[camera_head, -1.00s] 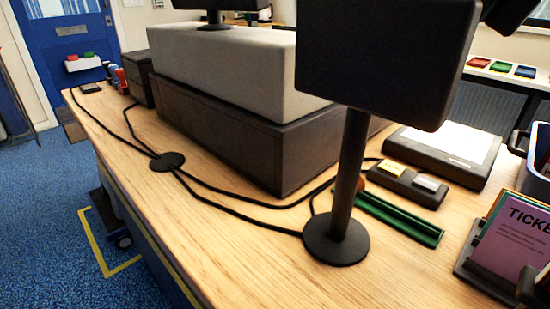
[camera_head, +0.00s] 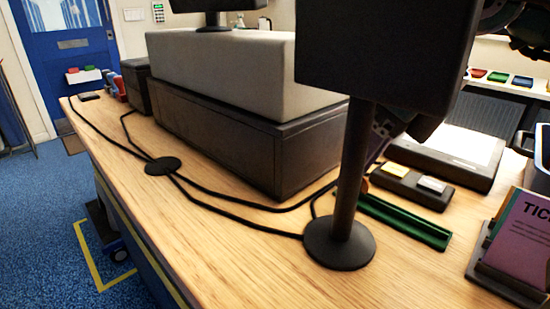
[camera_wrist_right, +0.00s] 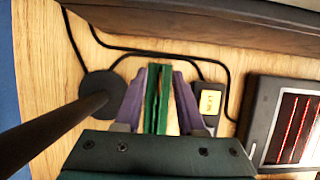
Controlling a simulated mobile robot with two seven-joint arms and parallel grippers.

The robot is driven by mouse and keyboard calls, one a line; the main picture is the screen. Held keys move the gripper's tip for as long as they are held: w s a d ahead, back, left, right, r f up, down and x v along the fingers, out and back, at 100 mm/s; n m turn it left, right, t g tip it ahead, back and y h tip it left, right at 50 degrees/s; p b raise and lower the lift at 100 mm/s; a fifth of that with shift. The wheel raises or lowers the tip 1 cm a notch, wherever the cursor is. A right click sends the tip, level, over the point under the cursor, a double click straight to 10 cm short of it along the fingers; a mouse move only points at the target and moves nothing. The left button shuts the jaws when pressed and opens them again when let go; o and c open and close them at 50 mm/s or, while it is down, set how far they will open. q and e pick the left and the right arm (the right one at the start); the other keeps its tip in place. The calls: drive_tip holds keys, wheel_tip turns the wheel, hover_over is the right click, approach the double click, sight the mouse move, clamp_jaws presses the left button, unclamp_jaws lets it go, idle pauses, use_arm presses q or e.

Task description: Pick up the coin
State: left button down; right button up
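A thin copper-brown edge (camera_wrist_right: 163,82), which looks like the coin, shows in the green slotted rack (camera_wrist_right: 152,108) in the right wrist view. In the head view the rack (camera_head: 405,222) lies on the counter right of a dark post, and I cannot make out the coin. My right gripper (camera_wrist_right: 160,74) has its two purple fingers apart, one on each side of the rack and coin in the picture. I cannot tell its height above them. In the head view it is partly hidden behind the post and screen. My left gripper is not in view.
The dark post (camera_head: 350,190) carries a screen close to my right arm. A block with yellow and white labels (camera_head: 410,185) and a flat dark device (camera_head: 455,150) stand right of the rack. Black cables (camera_head: 250,215) cross the counter. A ticket holder (camera_head: 515,245) is at right.

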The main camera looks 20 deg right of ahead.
drive_tip(key=shift+f, duration=0.1)
clamp_jaws()
idle(0.6)
